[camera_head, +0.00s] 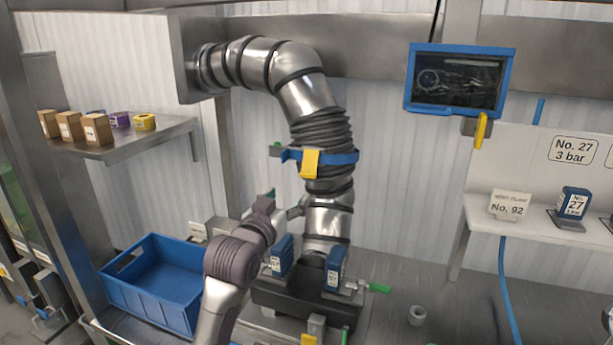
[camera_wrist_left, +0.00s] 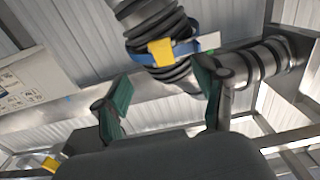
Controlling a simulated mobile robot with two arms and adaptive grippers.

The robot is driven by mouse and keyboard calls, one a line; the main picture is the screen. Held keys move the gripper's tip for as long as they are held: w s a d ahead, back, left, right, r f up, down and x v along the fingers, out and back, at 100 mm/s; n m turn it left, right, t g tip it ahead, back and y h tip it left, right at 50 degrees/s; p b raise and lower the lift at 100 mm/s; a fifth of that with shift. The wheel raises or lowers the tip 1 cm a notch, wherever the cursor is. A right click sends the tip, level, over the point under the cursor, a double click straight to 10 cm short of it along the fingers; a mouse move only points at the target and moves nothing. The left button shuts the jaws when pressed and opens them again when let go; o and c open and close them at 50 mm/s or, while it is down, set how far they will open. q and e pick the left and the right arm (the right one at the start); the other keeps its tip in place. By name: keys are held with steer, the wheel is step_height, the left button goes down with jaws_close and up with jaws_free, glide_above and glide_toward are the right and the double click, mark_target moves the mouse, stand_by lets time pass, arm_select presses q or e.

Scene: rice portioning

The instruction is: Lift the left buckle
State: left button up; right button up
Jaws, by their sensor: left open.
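A yellow buckle (camera_head: 310,164) sits on a blue strap (camera_head: 344,158) around a ribbed pipe section. It also shows in the left wrist view (camera_wrist_left: 161,51), beyond the fingers. Below are other fittings: a grey-and-yellow clip (camera_head: 309,338) at the bottom edge and a green tab (camera_head: 379,288) at the base's right. I cannot tell which of these is the left buckle. My left gripper (camera_head: 284,203) is below the strap, left of the pipe, apart from the yellow buckle. Its green-padded fingers are open and empty in the left wrist view (camera_wrist_left: 165,97). My right gripper is not in view.
The metal pipe (camera_head: 301,95) bends from the wall down to a dark base (camera_head: 300,305). Blue labelled blocks (camera_head: 335,268) flank its foot. A blue crate (camera_head: 150,300) stands left; a shelf with small boxes is above it. A blue-framed screen (camera_head: 459,80) hangs right.

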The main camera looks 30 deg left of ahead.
mark_target(307, 175)
arm_select(q)
steer(key=p+x, duration=0.2)
steer(key=x, duration=0.9)
steer(key=shift+w+p, duration=0.1)
steer(key=shift+p, duration=0.2)
steer(key=shift+w+a, duration=0.1)
steer(key=shift+w, duration=0.5)
jaws_close()
